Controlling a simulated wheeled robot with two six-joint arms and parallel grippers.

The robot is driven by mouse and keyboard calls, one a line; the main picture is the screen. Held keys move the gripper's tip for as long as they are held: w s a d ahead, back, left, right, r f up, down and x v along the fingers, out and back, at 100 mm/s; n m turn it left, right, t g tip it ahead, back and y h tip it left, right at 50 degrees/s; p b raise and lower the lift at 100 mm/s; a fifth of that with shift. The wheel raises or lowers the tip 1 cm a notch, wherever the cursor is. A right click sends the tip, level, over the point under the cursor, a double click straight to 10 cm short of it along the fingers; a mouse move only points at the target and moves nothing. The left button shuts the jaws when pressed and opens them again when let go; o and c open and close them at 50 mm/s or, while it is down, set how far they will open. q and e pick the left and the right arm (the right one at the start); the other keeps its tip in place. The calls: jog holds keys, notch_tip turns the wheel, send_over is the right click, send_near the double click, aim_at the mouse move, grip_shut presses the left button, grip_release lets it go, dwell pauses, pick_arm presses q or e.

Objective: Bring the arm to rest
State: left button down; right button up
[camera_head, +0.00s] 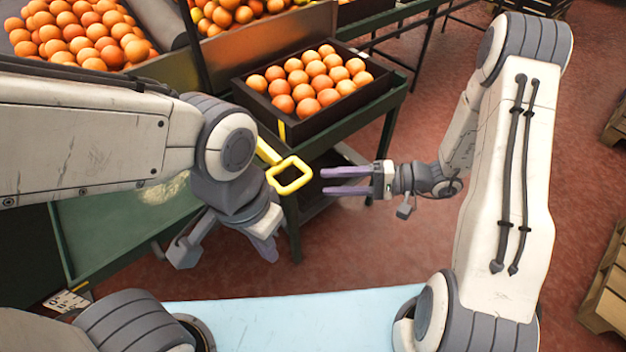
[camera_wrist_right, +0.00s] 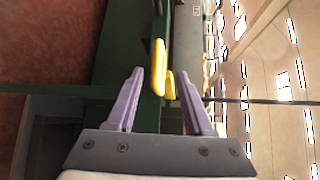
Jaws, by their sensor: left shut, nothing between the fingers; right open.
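My left gripper (camera_head: 266,246) points down at the left of centre in the head view, its purple fingers together with nothing between them. My right gripper (camera_head: 346,181) is at the centre right in the head view, its two purple fingers apart and pointing left. It also shows in the right wrist view (camera_wrist_right: 161,85), open and empty. A yellow square loop (camera_head: 290,175) on a yellow bar is just left of the right fingertips. In the right wrist view, the yellow piece (camera_wrist_right: 159,68) appears beyond and between the fingertips; I cannot tell whether they touch.
A dark crate of oranges (camera_head: 284,137) stands on a green-framed table (camera_head: 395,98) behind the grippers. More oranges (camera_head: 75,35) fill a bin at the upper left. A green surface (camera_head: 110,235) lies under my left arm. Wooden pallets (camera_head: 605,280) stand at right; red floor is open between.

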jog(key=shift+v, duration=0.95)
jog(key=shift+a, duration=0.1)
jog(key=s+a+r+n+g+h, duration=0.3)
jog(key=s+r+n+h, duration=0.15)
jog(key=s+h, duration=0.35)
jog(key=s+a+r+n+g+h, duration=0.3)
jog(key=s+n+h, duration=0.25)
jog(key=s, duration=0.55)
notch_tip(320, 180, up, 25)
jog(key=t+h+p, duration=0.1)
jog(key=t+p, duration=0.2)
jog(key=p, duration=2)
jog(key=shift+w+d+n+h, duration=0.3)
jog(key=shift+h, duration=0.05)
